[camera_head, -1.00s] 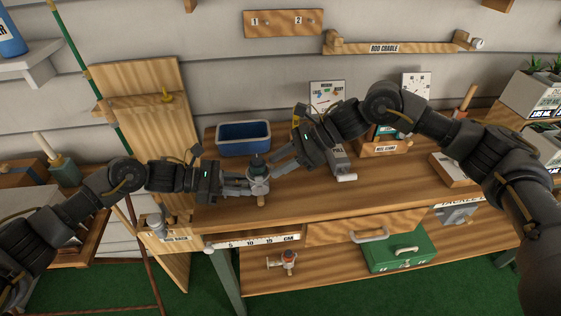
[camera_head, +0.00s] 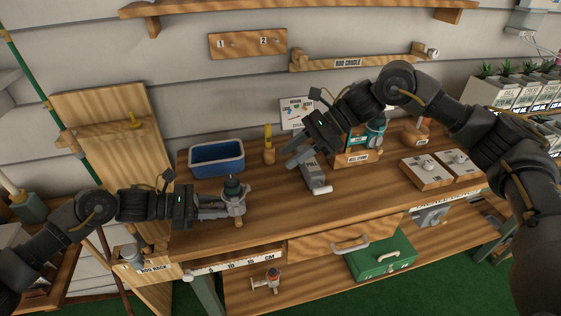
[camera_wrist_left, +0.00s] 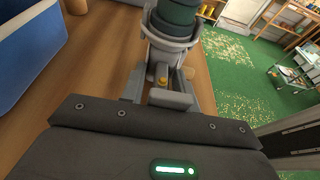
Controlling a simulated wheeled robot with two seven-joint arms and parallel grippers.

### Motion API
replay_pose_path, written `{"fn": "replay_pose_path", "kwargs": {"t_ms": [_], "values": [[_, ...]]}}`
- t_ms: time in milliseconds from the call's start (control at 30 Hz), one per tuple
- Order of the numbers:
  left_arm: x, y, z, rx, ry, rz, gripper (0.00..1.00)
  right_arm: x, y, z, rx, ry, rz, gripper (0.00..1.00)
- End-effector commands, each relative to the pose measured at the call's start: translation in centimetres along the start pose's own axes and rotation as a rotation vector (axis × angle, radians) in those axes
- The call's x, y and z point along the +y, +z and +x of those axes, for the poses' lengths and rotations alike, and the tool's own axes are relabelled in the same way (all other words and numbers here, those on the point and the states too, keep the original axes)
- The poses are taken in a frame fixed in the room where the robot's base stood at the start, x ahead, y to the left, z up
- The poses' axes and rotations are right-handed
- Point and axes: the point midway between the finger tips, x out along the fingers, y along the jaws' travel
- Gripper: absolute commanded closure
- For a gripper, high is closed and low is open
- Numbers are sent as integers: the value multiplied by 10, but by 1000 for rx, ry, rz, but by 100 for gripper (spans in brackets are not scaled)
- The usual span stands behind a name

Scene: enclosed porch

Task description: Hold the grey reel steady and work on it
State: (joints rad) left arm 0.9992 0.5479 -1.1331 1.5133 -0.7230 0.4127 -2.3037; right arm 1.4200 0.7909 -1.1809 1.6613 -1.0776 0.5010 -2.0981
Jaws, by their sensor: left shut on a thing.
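The grey reel (camera_head: 234,194), with a dark green top, is at the left part of the wooden bench. My left gripper (camera_head: 222,206) comes in from the left and is shut on it. In the left wrist view the reel (camera_wrist_left: 176,22) stands just beyond the fingers (camera_wrist_left: 163,92), its top cut off by the frame edge. My right gripper (camera_head: 297,157) is to the right of the reel, apart from it, above the bench. Its fingers are small and partly merged with what is behind, so I cannot tell if they are open.
A blue tray (camera_head: 216,170) stands behind the reel. A grey device with a white roll (camera_head: 316,180) is below my right gripper. A labelled reel stand (camera_head: 352,157) holding a teal reel (camera_head: 376,130) is farther right. The bench front between reel and device is clear.

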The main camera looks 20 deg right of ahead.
Motion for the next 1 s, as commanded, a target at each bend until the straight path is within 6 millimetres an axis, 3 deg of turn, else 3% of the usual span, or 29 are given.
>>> {"fn": "replay_pose_path", "kwargs": {"t_ms": [367,633,1000], "values": [[0,0,0,0,0,0,82,0,0,-3,-1,2,1,64],[0,0,0,0,0,0,82,9,-22,21,-64,45,86,64],[0,0,0,0,0,0,82,6,-32,20,-146,125,1108,64]]}}
